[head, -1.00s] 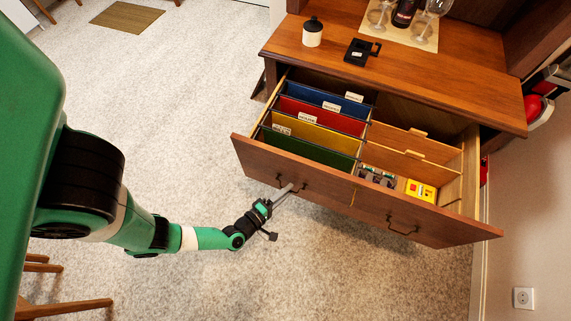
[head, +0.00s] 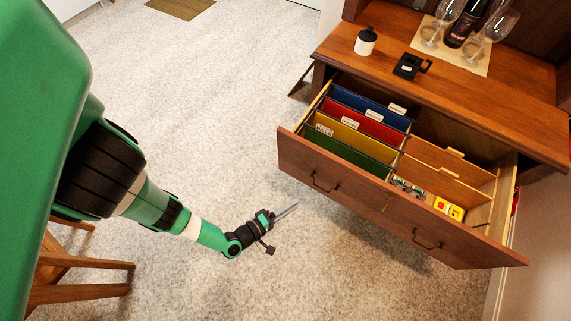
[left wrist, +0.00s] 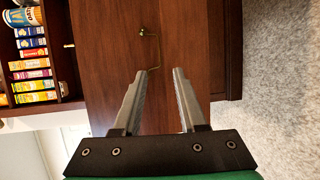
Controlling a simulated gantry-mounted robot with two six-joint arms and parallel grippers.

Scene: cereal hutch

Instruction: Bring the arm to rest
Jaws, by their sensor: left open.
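My left gripper (head: 286,211) is in front of the wooden cabinet's pulled-out drawer (head: 350,205), to the left of its front and apart from it. In the left wrist view its two fingers (left wrist: 160,80) are spread with nothing between them. A brass handle (left wrist: 152,52) on the brown wooden front (left wrist: 190,40) shows beyond the fingertips. In the head view the drawer's left handle (head: 323,186) is clear of the gripper. My right gripper is out of view.
The drawer holds blue, red, yellow and green hanging folders (head: 340,150) and a small yellow box (head: 448,208). A wooden chair (head: 85,265) stands at lower left. A bottle (head: 462,25) and glasses stand on the cabinet top. The carpet (head: 190,120) between is clear.

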